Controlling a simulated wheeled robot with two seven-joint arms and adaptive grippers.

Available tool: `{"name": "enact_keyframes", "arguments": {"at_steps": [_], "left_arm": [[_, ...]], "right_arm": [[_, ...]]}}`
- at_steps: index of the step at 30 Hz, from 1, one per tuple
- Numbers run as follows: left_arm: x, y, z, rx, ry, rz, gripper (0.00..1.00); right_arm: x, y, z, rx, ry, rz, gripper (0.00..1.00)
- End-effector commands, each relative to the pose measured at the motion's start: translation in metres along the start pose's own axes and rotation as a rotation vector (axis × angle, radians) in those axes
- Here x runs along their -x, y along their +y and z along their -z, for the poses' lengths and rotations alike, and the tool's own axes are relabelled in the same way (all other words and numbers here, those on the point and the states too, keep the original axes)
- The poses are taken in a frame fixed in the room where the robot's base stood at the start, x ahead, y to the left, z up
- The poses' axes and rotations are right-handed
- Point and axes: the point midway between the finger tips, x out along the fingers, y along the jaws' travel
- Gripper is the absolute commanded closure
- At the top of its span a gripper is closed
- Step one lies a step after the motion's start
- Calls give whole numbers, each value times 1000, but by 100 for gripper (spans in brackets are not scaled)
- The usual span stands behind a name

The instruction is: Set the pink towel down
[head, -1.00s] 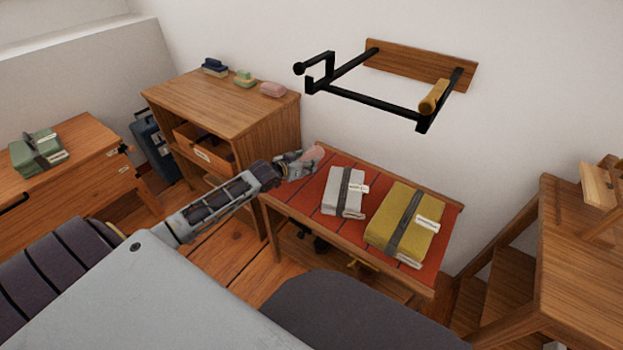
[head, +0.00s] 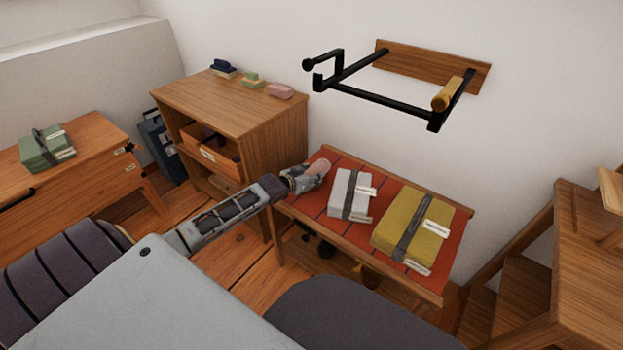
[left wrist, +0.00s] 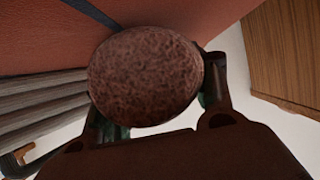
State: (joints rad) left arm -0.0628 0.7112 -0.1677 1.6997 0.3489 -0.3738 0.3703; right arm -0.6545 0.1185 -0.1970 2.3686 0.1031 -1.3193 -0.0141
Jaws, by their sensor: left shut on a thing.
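The pink towel (head: 319,168) is a small rolled bundle at the left end of the red-slatted bench (head: 312,207). My left gripper (head: 312,175) is shut on it. In the left wrist view the towel's round, textured end (left wrist: 145,75) sits between the two fingers (left wrist: 155,110), in shadow, with the red bench top close behind it. I cannot tell whether the towel touches the bench. My right gripper is not in view.
A grey strapped bundle (head: 346,194) and a yellow strapped bundle (head: 420,222) lie on the bench, right of the towel. A wooden cabinet (head: 225,105) stands at the left. A black wall rack (head: 385,103) hangs above. Bare red slats lie between the towel and grey bundle.

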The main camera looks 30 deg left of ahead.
Motion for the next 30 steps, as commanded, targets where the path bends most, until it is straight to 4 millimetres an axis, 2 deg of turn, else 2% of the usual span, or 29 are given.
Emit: {"name": "enact_keyframes", "arguments": {"at_steps": [3, 15, 16, 22, 30], "left_arm": [[-2, 0, -4, 0, 3, -1, 71], [-3, 0, -6, 0, 2, -1, 71], [-3, 0, -6, 0, 2, -1, 44], [-3, 0, -6, 0, 1, -1, 18], [-3, 0, -6, 0, 1, -1, 17]], "right_arm": [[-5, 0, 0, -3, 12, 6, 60], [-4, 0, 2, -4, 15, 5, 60], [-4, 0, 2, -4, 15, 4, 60], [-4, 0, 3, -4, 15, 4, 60], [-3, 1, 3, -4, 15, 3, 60]]}}
